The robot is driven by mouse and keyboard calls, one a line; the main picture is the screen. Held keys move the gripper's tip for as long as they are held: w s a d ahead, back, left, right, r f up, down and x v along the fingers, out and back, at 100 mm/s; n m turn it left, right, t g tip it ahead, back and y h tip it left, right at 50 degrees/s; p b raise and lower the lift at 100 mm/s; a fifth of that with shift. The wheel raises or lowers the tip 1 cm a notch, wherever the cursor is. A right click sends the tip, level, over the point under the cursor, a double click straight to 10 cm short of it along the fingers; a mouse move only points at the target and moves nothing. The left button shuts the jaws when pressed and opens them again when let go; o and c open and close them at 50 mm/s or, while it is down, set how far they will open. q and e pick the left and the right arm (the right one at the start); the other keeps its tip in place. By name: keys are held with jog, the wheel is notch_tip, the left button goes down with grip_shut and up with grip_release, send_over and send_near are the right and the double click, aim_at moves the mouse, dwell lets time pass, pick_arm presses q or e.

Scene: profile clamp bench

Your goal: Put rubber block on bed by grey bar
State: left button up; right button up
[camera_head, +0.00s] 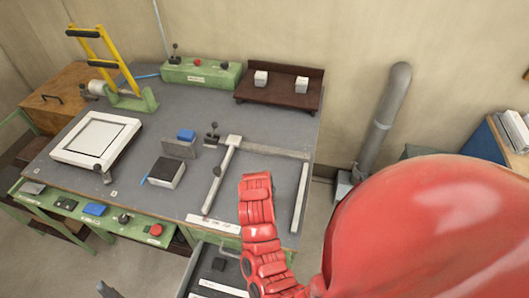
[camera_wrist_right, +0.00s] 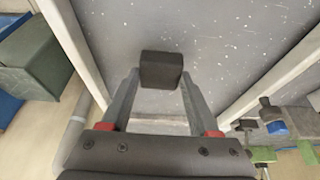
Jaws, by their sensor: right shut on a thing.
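A dark rubber block (camera_wrist_right: 161,68) sits between the fingertips of my right gripper (camera_wrist_right: 161,84) in the right wrist view, and the gripper is shut on it. The block is over a grey speckled surface (camera_wrist_right: 225,45) between two pale bars; I cannot tell whether it touches that surface. In the head view my red right arm hides the block and gripper. A long light bar (camera_head: 220,178) with a white end block, a grey bar (camera_head: 275,151) and a white bar (camera_head: 299,197) border that area on the bench. My left gripper is not in view.
A dark-topped white box (camera_head: 167,173), a grey plate (camera_head: 178,149) and a blue block (camera_head: 186,135) stand left of the long bar. A white frame (camera_head: 97,140), yellow-handled press (camera_head: 125,97), green control box (camera_head: 200,73) and brown rack (camera_head: 280,88) stand further back or left.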

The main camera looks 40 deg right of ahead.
notch_tip(320, 180, down, 3)
jog(key=shift+r+b, duration=0.15)
jog(key=shift+b, duration=0.25)
jog(key=shift+f, duration=0.3)
jog(key=shift+f, duration=0.2)
jog(key=o, duration=1.4)
jog(key=shift+r, duration=0.1)
jog(key=shift+r, duration=0.2)
